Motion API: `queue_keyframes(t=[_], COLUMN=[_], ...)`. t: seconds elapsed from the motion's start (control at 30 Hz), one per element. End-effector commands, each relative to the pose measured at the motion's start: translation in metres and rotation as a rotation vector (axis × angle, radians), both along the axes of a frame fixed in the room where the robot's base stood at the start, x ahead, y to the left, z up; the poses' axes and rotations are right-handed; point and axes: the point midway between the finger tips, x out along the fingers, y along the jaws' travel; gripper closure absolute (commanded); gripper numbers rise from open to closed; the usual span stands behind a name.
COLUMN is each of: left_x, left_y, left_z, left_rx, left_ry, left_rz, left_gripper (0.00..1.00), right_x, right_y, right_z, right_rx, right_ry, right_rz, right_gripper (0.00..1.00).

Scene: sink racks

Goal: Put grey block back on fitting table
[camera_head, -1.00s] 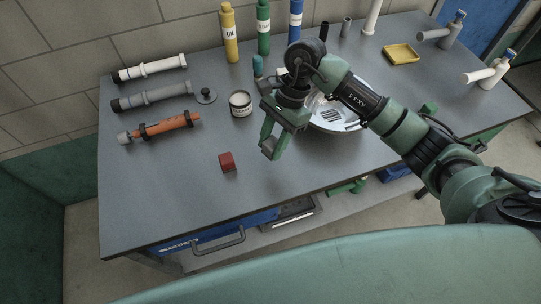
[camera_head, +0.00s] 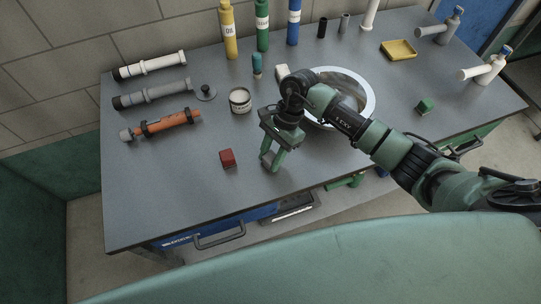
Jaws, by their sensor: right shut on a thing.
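My right gripper (camera_head: 271,160) is over the front middle of the grey fitting table (camera_head: 190,215), right of the red block. It points down and is shut on the grey block, which is mostly hidden by the fingers and hard to tell from the grey top. I cannot tell whether the block touches the table. My left gripper is not in view.
A red block (camera_head: 227,158) and a tin (camera_head: 240,101) stand to the left. A round basin (camera_head: 367,101) is behind my arm. A green block (camera_head: 425,106) and yellow tray (camera_head: 398,49) are to the right. Pipes (camera_head: 160,126) lie at left. The front left tabletop is clear.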

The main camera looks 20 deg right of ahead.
Motion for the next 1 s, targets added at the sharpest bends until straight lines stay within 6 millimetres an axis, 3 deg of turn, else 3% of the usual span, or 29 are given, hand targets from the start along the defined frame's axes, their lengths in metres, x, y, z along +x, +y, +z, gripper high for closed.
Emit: queue_keyframes(t=[0.03, 0.07, 0.1, 0.13, 0.57, 1.0], left_x=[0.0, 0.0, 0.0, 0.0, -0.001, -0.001], left_y=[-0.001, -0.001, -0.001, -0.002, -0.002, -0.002], left_z=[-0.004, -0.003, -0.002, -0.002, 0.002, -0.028], left_rx=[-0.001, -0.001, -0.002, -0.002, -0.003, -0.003], left_ry=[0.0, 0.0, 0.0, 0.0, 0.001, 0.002], left_rz=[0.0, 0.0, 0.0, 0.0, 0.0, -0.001], left_gripper=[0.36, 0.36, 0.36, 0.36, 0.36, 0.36], right_x=[0.0, 0.0, 0.0, 0.0, 0.001, 0.017], right_y=[0.0, 0.0, 0.0, 0.0, -0.001, -0.033], right_z=[-0.003, -0.002, -0.001, -0.001, 0.005, 0.083], right_rx=[-0.001, 0.0, 0.0, 0.0, 0.0, -0.002], right_ry=[-0.001, 0.0, 0.0, 0.0, -0.002, -0.005], right_rz=[0.001, 0.001, 0.0, 0.0, -0.001, -0.001], right_gripper=[1.0, 0.59, 0.48, 0.43, 0.43, 0.43])
